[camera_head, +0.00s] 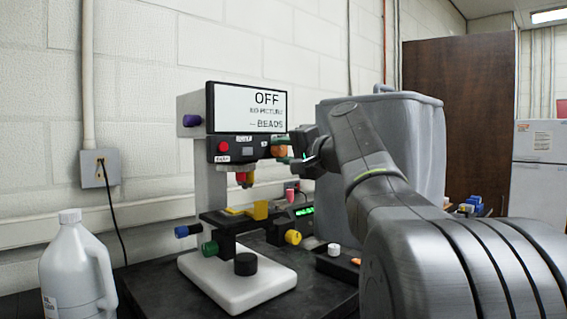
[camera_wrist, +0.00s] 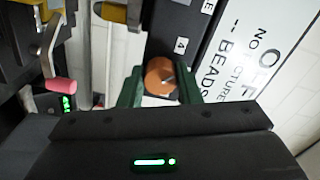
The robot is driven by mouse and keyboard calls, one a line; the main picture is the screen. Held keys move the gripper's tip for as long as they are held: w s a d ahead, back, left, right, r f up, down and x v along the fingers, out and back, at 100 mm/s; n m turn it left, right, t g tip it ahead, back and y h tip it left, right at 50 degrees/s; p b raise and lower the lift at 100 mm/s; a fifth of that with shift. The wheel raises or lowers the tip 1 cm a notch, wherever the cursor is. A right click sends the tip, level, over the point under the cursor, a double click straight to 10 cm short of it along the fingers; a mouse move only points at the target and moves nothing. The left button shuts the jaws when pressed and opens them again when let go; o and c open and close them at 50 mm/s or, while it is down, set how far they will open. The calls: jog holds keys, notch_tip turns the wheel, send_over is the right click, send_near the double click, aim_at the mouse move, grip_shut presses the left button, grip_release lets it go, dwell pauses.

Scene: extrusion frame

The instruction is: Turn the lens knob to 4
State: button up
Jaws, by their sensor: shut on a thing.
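The microscope (camera_head: 241,280) stands on the dark table with a screen (camera_head: 246,108) on its head reading "OFF", "NO PICTURE" and "BEADS". An orange knob (camera_head: 279,151), apparently the lens knob, is on the right end of the head; it also shows in the wrist view (camera_wrist: 160,76). A small "4" label (camera_wrist: 181,45) is beside it. A pale mark on the knob's face is partly visible; I cannot tell which number it points at. My gripper (camera_head: 287,150) has come from the right, and its green fingers (camera_wrist: 160,90) are shut on the orange knob's sides.
Other knobs are purple (camera_head: 192,120), blue (camera_head: 187,230), green (camera_head: 210,249) and yellow (camera_head: 293,237). A red button (camera_head: 223,146) is on the head. A pink-tipped lever (camera_wrist: 60,86) is near my gripper.

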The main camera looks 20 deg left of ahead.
jog(key=shift+f+n+b, duration=0.2)
jog(key=shift+n+b, duration=0.7)
jog(key=shift+n, duration=0.4)
jog(key=shift+r, duration=0.1)
jog(key=o, duration=1)
jog(key=shift+c, duration=0.2)
jog(key=v, duration=1.3)
jog(key=shift+d+b, duration=0.35)
jog(key=shift+b, duration=0.05)
jog(key=shift+a, duration=0.15)
jog(key=x, duration=1.3)
jog(key=shift+a+p, duration=0.25)
jog(key=shift+p, duration=0.05)
